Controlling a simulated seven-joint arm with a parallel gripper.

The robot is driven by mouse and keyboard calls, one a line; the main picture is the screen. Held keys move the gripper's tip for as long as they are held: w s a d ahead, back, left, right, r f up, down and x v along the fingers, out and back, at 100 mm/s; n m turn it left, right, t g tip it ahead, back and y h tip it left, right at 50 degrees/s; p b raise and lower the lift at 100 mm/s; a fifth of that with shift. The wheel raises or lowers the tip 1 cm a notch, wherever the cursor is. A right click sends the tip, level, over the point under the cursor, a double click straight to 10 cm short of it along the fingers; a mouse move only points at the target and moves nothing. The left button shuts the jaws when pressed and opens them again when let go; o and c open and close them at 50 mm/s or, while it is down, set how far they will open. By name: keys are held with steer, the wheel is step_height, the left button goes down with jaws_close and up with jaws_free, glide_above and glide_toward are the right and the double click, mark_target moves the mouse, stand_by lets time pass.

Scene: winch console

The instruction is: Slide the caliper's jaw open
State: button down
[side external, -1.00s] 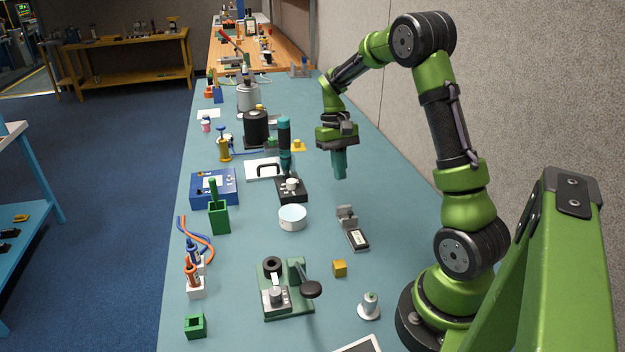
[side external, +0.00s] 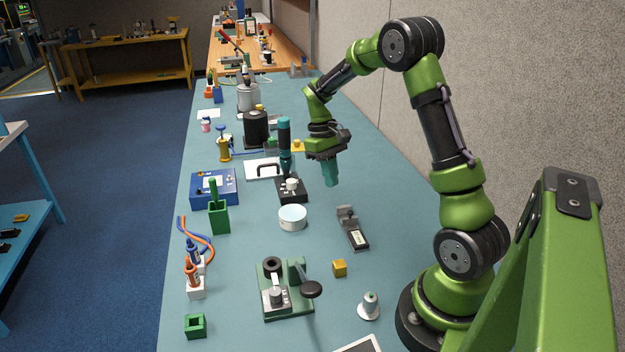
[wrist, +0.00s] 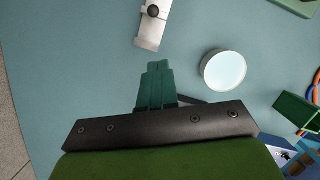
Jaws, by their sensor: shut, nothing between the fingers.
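The caliper (side external: 352,229) appears to be the small grey and dark device with a pale display, lying on the blue-green bench to the right of the white round dish. In the wrist view, a grey metal bar with a dark knob (wrist: 150,27), probably part of it, shows at the top and is cut off by the frame edge. My gripper (side external: 331,183) is shut and empty, its teal fingers pointing down above the bench, up and left of the caliper. In the wrist view, the fingertips (wrist: 158,66) are apart from the bar. How far its jaw is open is too small to tell.
A white round dish (side external: 292,217) stands left of the caliper. A yellow cube (side external: 339,268) lies in front, with a green press fixture (side external: 287,287) to its left. A black box with a teal-handled stick (side external: 286,165) stands behind the dish. The bench right of the caliper is clear.

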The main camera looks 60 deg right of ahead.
mark_target(349, 211)
steer(key=x, duration=0.4)
steer(key=shift+r, duration=0.1)
steer(key=shift+s+a, duration=0.15)
steer(key=shift+s, duration=0.45)
steer(key=shift+s+a, duration=0.2)
steer(key=shift+s, duration=0.35)
steer(key=shift+s+a+f, duration=0.2)
steer(key=shift+s+f, duration=0.1)
steer(key=shift+s, duration=0.3)
steer(key=shift+s+a+f, duration=0.2)
steer(key=shift+s+a, duration=0.15)
steer(key=shift+s, duration=0.35)
